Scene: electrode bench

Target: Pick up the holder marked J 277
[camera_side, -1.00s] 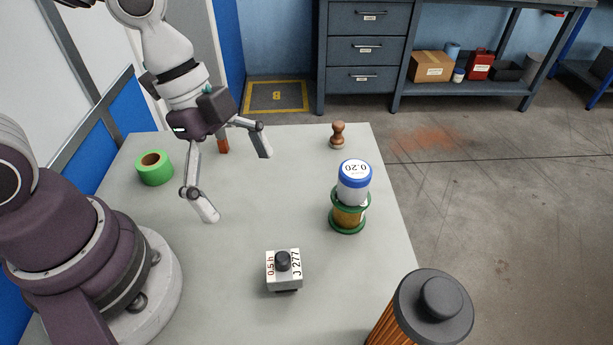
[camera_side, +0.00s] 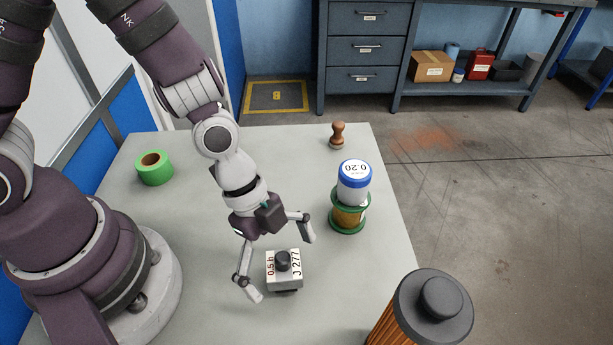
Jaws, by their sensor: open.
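The holder marked J 277 (camera_side: 284,278) is a small pale block with a black knob on top. It stands on the table near the front middle, with "0.5 h" in red on its left and "J 277" in black on its right. My gripper (camera_side: 282,268) is open and empty. One finger is at the left of the holder and the other is behind it and to its right, above the table. I cannot tell the exact height of the fingertips over the holder.
A white jar with a blue lid (camera_side: 354,181) stands on a green-flanged spool (camera_side: 347,217) right of my gripper. A green tape roll (camera_side: 154,168) and a wooden stamp (camera_side: 338,135) are farther back. A black-capped orange ribbed object (camera_side: 433,308) stands at the front right. The table's (camera_side: 190,270) left middle is clear.

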